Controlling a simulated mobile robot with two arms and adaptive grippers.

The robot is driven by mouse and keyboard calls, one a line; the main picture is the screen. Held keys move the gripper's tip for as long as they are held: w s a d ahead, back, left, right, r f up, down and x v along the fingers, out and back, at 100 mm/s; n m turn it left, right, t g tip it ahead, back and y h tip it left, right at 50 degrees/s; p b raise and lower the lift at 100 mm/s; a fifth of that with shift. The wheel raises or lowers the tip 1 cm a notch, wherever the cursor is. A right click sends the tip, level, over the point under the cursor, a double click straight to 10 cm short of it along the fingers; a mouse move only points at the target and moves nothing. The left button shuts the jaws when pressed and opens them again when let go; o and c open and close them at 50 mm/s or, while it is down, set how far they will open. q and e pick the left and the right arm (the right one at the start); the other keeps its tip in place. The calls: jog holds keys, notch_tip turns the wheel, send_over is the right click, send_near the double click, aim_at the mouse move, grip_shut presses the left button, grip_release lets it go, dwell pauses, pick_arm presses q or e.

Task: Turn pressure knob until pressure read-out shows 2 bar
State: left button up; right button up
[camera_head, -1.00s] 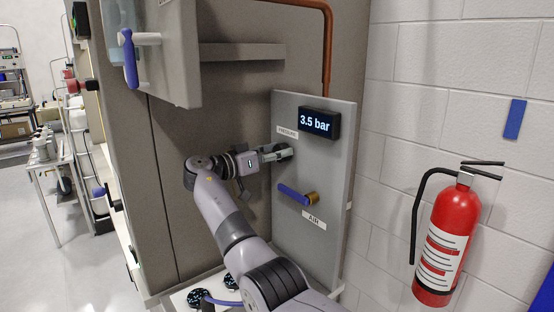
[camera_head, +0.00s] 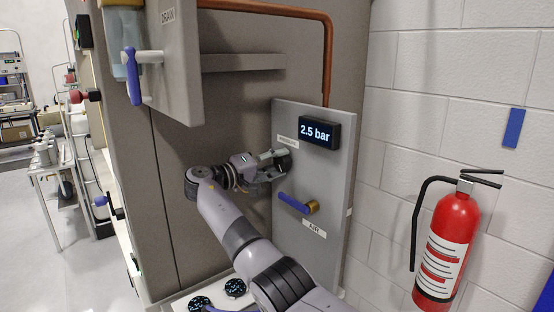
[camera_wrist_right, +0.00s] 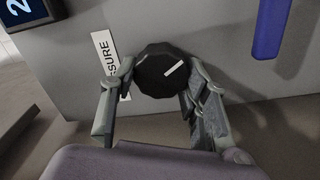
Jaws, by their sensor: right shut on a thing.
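The pressure read-out (camera_head: 319,131) shows 2.5 bar in the head view. It sits at the top of a grey panel (camera_head: 290,230); only its corner with part of a digit shows in the right wrist view (camera_wrist_right: 18,12). My right gripper (camera_wrist_right: 158,80) is shut on the knob, one finger on each side. In the head view my right gripper (camera_head: 277,165) reaches the panel and hides part of the knob. My left gripper does not show.
A blue valve handle (camera_head: 293,203) labelled AIR sticks out below the knob. A copper pipe (camera_head: 328,60) runs down behind the panel. Another panel (camera_head: 180,60) with a blue handle stands at upper left. A fire extinguisher (camera_head: 449,240) is on the right wall.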

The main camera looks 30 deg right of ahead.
jog(key=n+p, duration=0.2)
jog(key=n, duration=0.1)
jog(key=shift+r+n, duration=0.15)
jog(key=shift+n, duration=0.15)
jog(key=n+p, duration=0.2)
jog(key=n, duration=0.2)
jog(key=shift+f+p, duration=0.2)
jog(key=shift+p, duration=0.15)
jog(key=shift+n, duration=0.3)
jog(key=shift+f, duration=0.1)
jog(key=o, duration=1.2)
jog(key=shift+a, duration=0.1)
jog(key=a, duration=1.2)
jog(key=shift+s, duration=0.4)
